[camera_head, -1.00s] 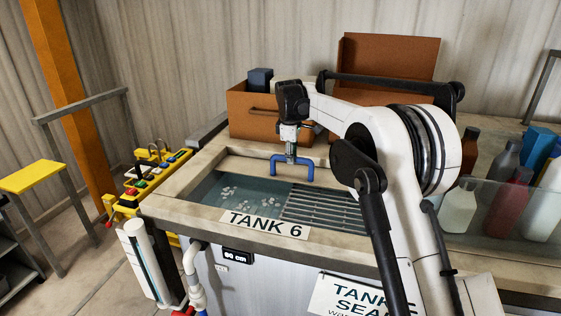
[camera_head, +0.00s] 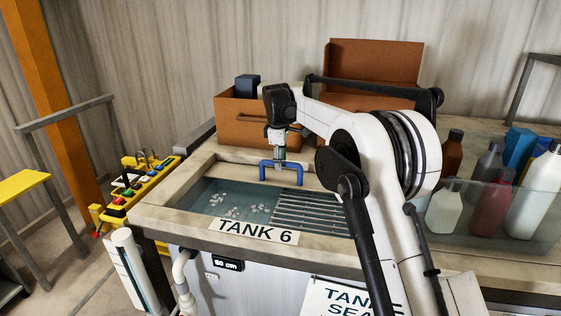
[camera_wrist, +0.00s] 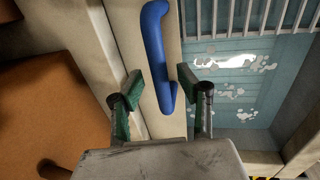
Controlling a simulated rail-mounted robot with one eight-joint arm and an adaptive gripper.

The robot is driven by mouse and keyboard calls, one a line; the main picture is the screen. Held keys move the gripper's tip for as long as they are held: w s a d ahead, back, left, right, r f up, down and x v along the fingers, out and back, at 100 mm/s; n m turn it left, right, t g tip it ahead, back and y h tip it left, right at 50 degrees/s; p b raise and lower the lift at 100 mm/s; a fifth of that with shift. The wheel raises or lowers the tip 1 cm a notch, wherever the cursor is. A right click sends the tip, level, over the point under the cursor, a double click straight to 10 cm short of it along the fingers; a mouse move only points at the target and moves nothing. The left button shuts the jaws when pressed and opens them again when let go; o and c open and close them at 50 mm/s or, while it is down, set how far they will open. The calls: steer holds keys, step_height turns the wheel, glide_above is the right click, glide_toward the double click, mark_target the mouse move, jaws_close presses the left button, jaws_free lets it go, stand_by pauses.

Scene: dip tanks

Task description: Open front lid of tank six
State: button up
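Tank 6 (camera_head: 182,222) has a beige rim and an opening showing water with pale flecks and a grate. A blue bar handle (camera_head: 281,163) stands on the beige surface at the opening's far side; it also shows in the wrist view (camera_wrist: 157,50). My gripper (camera_head: 279,160) points down at this handle. In the wrist view, my gripper (camera_wrist: 160,90) is open, with a green-padded finger on each side of the handle and gaps to both. I cannot make out the lid's outline apart from the surface around the handle.
An open brown box (camera_head: 240,128) stands behind the tank, with a dark blue block (camera_head: 247,86) in it. Several bottles (camera_head: 491,203) stand at the right behind clear glass. A yellow control panel (camera_head: 135,190) is at the left.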

step_height(320, 180, up, 11)
steer(key=s, duration=0.2)
steer(key=shift+s+a+r, duration=0.15)
steer(key=shift+a+r, duration=0.05)
steer(key=s+d+r+m+t+b, duration=0.1)
steer(key=s+d+r+m, duration=0.25)
steer(key=s+d, duration=0.65)
steer(key=s+d+r+m+t+b, duration=0.15)
steer(key=s+d+m, duration=0.35)
steer(key=s+d, duration=0.55)
steer(key=s+d+f+m, duration=0.2)
steer(key=s+f, duration=0.3)
steer(key=s, duration=0.4)
steer(key=s+d+f+m+t+b, duration=0.1)
steer(key=s+d+f+m, duration=0.2)
steer(key=s+f, duration=0.3)
steer(key=s+d+f+m+t+b, duration=0.1)
steer(key=s+d+f+m, duration=0.2)
steer(key=s, duration=1)
step_height(320, 180, down, 3)
steer(key=shift+s+r, duration=0.1)
steer(key=shift+s, duration=0.15)
